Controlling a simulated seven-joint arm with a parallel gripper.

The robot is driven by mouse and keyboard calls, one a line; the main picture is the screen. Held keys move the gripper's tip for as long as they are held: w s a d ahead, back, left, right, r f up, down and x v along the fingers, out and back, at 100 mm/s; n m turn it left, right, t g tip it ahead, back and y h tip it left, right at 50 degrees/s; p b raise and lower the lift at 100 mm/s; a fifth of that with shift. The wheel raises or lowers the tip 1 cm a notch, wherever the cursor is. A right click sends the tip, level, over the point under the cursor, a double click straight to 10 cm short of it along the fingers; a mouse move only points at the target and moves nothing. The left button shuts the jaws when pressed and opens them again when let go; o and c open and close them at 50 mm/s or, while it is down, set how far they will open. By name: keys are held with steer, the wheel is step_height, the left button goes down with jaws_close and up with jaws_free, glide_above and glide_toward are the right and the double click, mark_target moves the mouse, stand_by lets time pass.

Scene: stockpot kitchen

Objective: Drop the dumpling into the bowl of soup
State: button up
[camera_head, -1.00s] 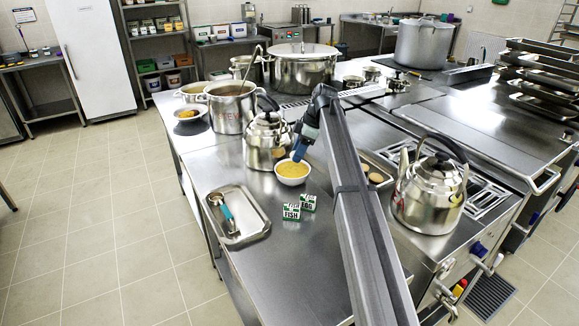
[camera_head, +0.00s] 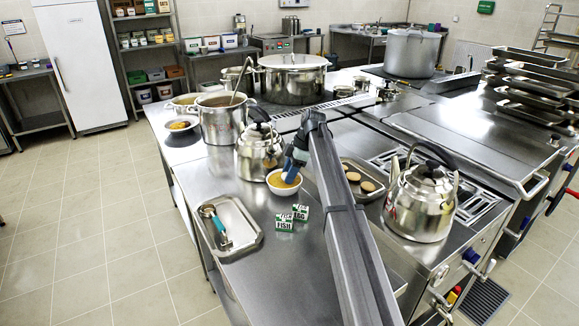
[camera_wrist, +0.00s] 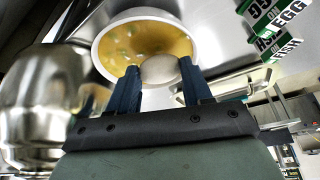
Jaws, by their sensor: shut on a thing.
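The white bowl (camera_head: 284,192) stands on the steel counter with yellow soup in it. In the wrist view the bowl (camera_wrist: 101,52) and its soup (camera_wrist: 125,45) fill the upper middle, with small green bits floating. My gripper (camera_head: 290,178) points down over the bowl. In the wrist view the blue fingers of my gripper (camera_wrist: 162,78) are shut on a pale round dumpling (camera_wrist: 160,68), held over the near part of the bowl. Whether the dumpling touches the soup cannot be told. In the head view the dumpling is hidden by the fingers.
A kettle (camera_head: 257,152) stands close left of the bowl, a second kettle (camera_head: 422,205) to the right. Green-and-white label blocks (camera_head: 286,222) sit in front. A tray (camera_head: 378,193) holds round brown pieces.

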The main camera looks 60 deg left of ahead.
steer(key=shift+f, duration=0.25)
steer(key=o, duration=1.1)
steer(key=v, duration=1.4)
steer(key=shift+f, duration=0.1)
